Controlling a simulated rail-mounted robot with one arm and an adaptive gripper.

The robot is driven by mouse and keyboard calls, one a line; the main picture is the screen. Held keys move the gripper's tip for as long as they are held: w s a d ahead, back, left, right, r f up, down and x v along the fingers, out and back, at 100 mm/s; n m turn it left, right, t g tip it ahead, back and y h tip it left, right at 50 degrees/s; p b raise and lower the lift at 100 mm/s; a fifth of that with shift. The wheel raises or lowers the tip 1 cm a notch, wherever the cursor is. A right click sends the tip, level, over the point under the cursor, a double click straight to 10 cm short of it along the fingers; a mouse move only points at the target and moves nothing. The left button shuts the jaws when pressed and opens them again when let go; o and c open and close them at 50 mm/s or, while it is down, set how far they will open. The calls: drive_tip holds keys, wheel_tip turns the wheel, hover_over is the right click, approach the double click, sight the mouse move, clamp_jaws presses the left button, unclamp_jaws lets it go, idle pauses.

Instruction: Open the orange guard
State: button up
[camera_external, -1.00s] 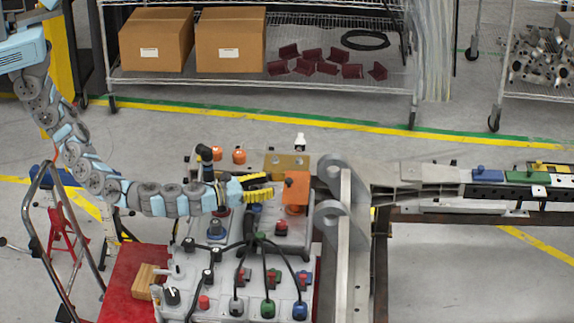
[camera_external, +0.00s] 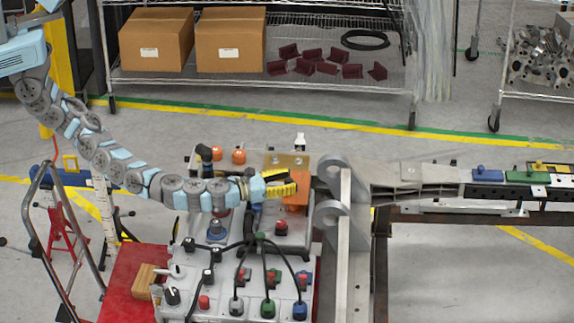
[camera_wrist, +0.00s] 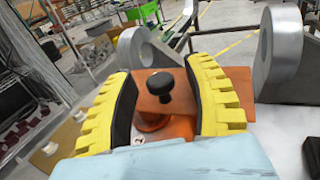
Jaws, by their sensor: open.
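The orange guard (camera_external: 299,203) stands on the grey fixture panel beside the large metal brackets. In the wrist view the guard (camera_wrist: 178,88) shows an upper plate with a round black knob (camera_wrist: 160,84) on it. My gripper (camera_external: 292,183) reaches the guard from the left in the external view and covers part of it. In the wrist view the yellow ribbed fingers of my gripper (camera_wrist: 163,100) are apart, one on each side of the knob. The knob shows between them with gaps to both fingers. Whether any finger touches the guard plate is unclear.
Grey metal brackets (camera_external: 332,172) with round lugs stand just right of the guard. The panel (camera_external: 205,268) below my arm carries cables, coloured connectors and buttons. Two orange knobs (camera_external: 239,155) sit behind my wrist. Open floor lies behind the fixture.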

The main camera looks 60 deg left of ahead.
drive_tip(key=shift+w, duration=0.1)
clamp_jaws()
drive_tip(key=shift+r, duration=0.15)
